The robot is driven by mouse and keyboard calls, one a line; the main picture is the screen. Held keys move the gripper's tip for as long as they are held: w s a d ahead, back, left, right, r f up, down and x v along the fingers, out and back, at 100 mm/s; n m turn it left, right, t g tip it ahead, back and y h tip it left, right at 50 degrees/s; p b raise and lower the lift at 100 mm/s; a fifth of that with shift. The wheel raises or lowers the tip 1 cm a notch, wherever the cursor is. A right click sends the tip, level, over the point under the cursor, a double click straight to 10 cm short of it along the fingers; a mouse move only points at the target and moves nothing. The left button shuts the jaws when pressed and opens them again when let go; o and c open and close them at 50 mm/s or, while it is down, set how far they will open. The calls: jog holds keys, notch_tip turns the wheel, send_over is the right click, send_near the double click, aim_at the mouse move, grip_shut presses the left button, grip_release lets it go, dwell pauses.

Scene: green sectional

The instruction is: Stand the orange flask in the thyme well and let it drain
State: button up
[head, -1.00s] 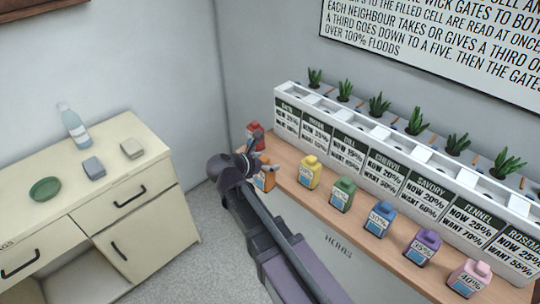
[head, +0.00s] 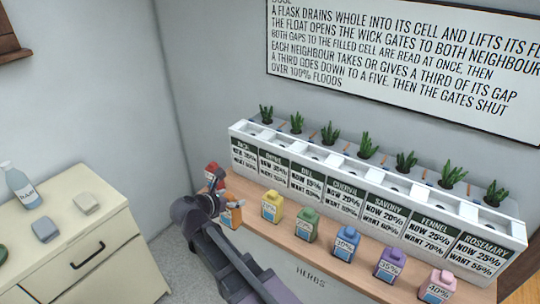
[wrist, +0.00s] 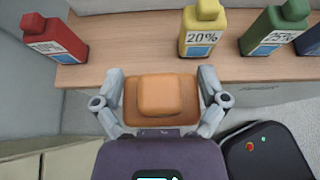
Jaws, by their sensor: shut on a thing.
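My gripper (wrist: 163,98) is shut on the orange flask (wrist: 160,97), with one finger on each side of it. In the head view the orange flask (head: 236,214) shows partly behind my gripper (head: 222,207), at the left end of the herb shelf. In the wrist view it sits at the shelf's front edge; I cannot tell whether it touches the shelf. The thyme cell (head: 273,165) is second from the left in the white planter, up and to the right of the flask. Its well is open at the top, with a plant behind.
A red flask (head: 214,174) stands left of my gripper. Yellow (head: 272,207), green (head: 307,225), blue, purple and pink flasks line the wooden shelf (head: 330,255) to the right. A cream cabinet (head: 70,235) stands at the left.

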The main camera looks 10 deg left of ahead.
jog(key=w+d+r+p, duration=0.6)
jog(key=d+r+p, duration=0.2)
jog(key=r, duration=0.1)
jog(key=w+d+r+p, duration=0.5)
jog(key=d+r+p, duration=0.3)
jog(key=r+p, duration=0.1)
jog(key=shift+w+d+r, duration=0.15)
jog(key=shift+w+d, duration=0.15)
jog(key=shift+w, duration=0.05)
jog(key=w+a+f, duration=0.1)
jog(key=w+a, duration=0.4)
jog(key=w, duration=0.8)
jog(key=shift+w+f+b, duration=0.2)
jog(key=shift+w+b, duration=0.2)
jog(key=shift+b, duration=0.05)
jog(key=shift+w+a, duration=0.1)
jog(key=shift+w+a+f+b, duration=0.1)
jog(key=shift+w+f+b, duration=0.15)
jog(key=shift+f+b, duration=0.7)
jog(key=shift+w+a+f+b, duration=0.1)
jog(key=shift+w+f+b, duration=0.15)
jog(key=shift+f+b, duration=0.65)
jog(key=shift+f, duration=0.1)
